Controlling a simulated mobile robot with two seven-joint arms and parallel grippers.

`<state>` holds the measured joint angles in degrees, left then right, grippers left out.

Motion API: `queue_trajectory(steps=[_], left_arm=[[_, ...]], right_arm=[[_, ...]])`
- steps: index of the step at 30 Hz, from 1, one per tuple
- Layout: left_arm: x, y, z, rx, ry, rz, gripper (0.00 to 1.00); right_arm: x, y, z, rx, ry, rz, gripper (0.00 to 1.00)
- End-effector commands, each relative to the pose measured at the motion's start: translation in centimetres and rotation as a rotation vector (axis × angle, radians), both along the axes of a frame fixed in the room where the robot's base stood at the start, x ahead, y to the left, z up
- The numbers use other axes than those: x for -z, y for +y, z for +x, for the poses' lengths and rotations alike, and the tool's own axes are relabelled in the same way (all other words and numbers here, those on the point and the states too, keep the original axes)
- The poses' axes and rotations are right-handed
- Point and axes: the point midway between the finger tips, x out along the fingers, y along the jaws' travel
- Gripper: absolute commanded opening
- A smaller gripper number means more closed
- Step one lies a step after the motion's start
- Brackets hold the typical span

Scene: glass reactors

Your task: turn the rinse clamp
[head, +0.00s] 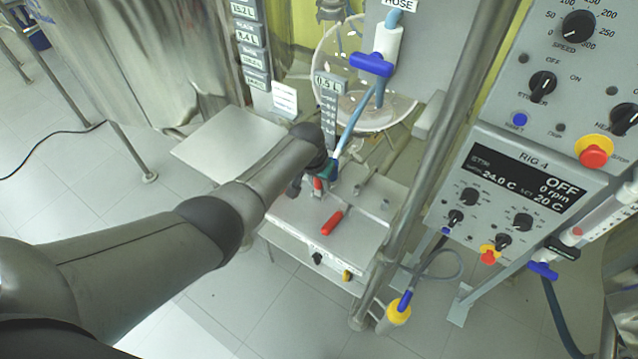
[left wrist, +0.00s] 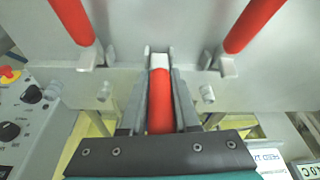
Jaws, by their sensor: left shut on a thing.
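My left arm reaches in from the left over a grey metal plate (head: 300,232), and its gripper (head: 316,183) is at the far part of the plate. In the left wrist view the gripper (left wrist: 158,75) is shut on a red clamp handle (left wrist: 160,100), which lies lengthwise between the two fingers. Two more red handles stand apart from it, one at the left (left wrist: 72,22) and one at the right (left wrist: 255,22). In the head view one red handle (head: 333,222) lies free nearer the plate's front. No label naming the rinse clamp is readable. My right gripper is not in view.
A clear glass vessel (head: 345,100) and a blue-handled hose valve (head: 371,64) stand behind the plate. A steel post (head: 440,150) and the RIG 4 control panel (head: 478,170) are on the right. Open tiled floor (head: 95,200) lies at the left.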

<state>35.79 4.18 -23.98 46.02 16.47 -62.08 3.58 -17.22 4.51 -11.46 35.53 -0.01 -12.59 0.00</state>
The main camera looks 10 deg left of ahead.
Motion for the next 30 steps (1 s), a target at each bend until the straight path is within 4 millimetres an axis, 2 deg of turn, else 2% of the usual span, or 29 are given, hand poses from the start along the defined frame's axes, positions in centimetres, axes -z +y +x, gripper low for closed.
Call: queue_trajectory(steps=[13,14,21,30], left_arm=[[0.12,0.31,-0.04,-0.002,0.010,0.011,0.00],[0.12,0.32,-0.05,-0.002,0.010,0.011,0.32],[0.07,0.16,-0.04,0.000,0.010,0.007,0.58],[-0.16,0.06,-0.06,0.000,0.009,0.005,0.58]], right_arm=[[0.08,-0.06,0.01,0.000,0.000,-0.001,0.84],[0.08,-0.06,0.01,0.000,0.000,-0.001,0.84],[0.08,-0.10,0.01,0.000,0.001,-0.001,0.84],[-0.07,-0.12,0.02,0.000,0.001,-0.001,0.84]])
